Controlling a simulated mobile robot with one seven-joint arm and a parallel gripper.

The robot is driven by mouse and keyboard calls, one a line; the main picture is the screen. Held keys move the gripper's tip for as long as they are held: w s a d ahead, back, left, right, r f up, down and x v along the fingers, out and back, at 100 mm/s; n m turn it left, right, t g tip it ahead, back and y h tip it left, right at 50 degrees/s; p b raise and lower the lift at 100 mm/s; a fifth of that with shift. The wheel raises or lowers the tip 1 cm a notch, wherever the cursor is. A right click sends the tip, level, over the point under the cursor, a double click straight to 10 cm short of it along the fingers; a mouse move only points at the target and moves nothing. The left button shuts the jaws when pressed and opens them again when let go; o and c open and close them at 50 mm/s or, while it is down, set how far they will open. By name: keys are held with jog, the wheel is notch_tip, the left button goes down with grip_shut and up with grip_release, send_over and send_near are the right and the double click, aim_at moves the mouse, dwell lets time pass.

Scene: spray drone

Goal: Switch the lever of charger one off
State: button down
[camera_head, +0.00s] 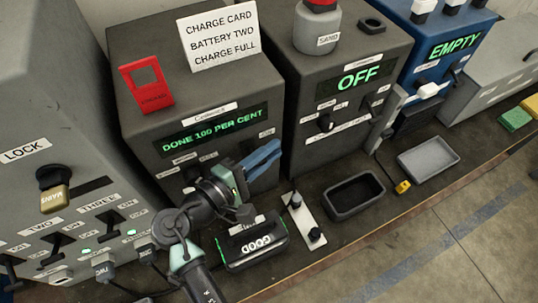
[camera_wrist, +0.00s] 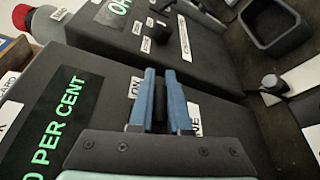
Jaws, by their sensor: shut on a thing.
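Charger one (camera_head: 190,95) is the dark grey box whose green display reads DONE 100 PER CENT (camera_head: 211,130); the display also shows partly in the wrist view (camera_wrist: 55,125). My gripper (camera_head: 262,160) is at the right side of its front face, below the display, near an ON label. In the wrist view, the blue fingers of my gripper (camera_wrist: 161,75) are closed on either side of the dark lever (camera_wrist: 159,108). In the head view, the lever is hidden by my gripper and its setting cannot be told.
A second charger (camera_head: 345,90) reading OFF stands close on the right. A black battery marked GOOD (camera_head: 250,245), a plate with black knobs (camera_head: 303,222) and a dark open tray (camera_head: 353,195) lie on the bench in front. A lockout cabinet (camera_head: 50,110) stands left.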

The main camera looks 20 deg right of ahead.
jog(key=f+m+b, duration=0.1)
jog(key=m+b, duration=0.1)
jog(key=b, duration=0.2)
jog(key=m+t+h+b, duration=0.1)
jog(key=m+b, duration=0.1)
jog(key=b, duration=0.2)
jog(key=f+m+h+b, duration=0.1)
jog(key=m+b, duration=0.1)
jog(key=b, duration=0.2)
jog(key=shift+w+f+b, duration=0.2)
jog(key=shift+f+b, duration=0.1)
jog(key=shift+f, duration=0.05)
jog(key=shift+r, duration=0.15)
jog(key=c, duration=1.2)
grip_release()
jog(key=shift+w+m, duration=0.1)
jog(key=shift+m, duration=0.2)
jog(key=shift+o, duration=0.2)
jog(key=shift+h, duration=0.3)
jog(key=b+v, duration=0.1)
jog(key=v, duration=1.2)
jog(key=shift+b, duration=0.4)
